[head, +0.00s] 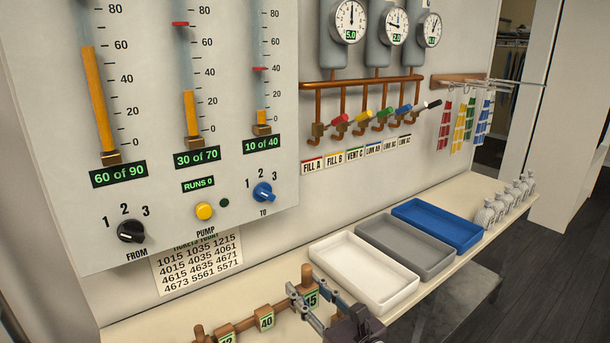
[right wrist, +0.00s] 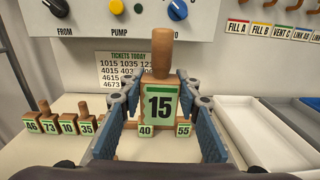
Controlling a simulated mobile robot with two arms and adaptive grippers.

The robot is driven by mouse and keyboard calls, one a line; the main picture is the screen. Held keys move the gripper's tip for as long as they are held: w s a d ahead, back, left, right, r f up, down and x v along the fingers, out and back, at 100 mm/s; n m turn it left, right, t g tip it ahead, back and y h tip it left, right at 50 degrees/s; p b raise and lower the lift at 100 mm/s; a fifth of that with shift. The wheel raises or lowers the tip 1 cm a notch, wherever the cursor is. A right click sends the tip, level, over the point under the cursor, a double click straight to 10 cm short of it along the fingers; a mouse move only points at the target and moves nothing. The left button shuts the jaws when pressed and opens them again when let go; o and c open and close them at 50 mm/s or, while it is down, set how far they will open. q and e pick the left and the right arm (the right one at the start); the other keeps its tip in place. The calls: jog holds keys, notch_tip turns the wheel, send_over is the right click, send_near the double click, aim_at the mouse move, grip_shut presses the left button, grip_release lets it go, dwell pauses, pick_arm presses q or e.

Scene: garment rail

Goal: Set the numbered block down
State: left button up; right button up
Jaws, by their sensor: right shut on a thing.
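My right gripper (head: 312,304) is shut on a wooden block numbered 15 (right wrist: 160,106), with a green-edged label and a round knob on top. In the right wrist view its fingers (right wrist: 155,98) grip the block from both sides, and it stands upright. Behind and below it are blocks 40 (right wrist: 146,131) and 55 (right wrist: 183,131), partly hidden by the held block. Whether block 15 touches anything underneath cannot be told. In the head view block 40 (head: 266,321) stands to the left of the gripper. My left gripper is not in view.
More numbered blocks (right wrist: 59,123) stand at the left in the wrist view. A white tray (head: 364,304), a grey tray (head: 450,267) and a blue tray (head: 436,205) lie on the bench to the right. The pump panel (head: 170,215) and a ticket sheet (head: 197,263) are behind.

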aim_at(314, 297)
jog(key=s+d, duration=0.1)
jog(key=s+d+m+h, duration=0.1)
jog(key=s, duration=0.1)
jog(key=s+d+f+t+h, duration=0.1)
jog(key=s, duration=0.1)
jog(key=shift+d+m, duration=0.25)
jog(key=shift+m, duration=0.15)
jog(key=shift+o, duration=0.2)
jog(key=s+d+f+m+t+h, duration=0.1)
jog(key=s+d+m+h, duration=0.4)
jog(key=d, duration=1)
jog(key=s+t+h, duration=0.1)
jog(key=s+h, duration=0.2)
jog(key=s, duration=0.1)
jog(key=s+f, duration=0.3)
jog(key=s, duration=0.5)
jog(key=shift+d, duration=0.15)
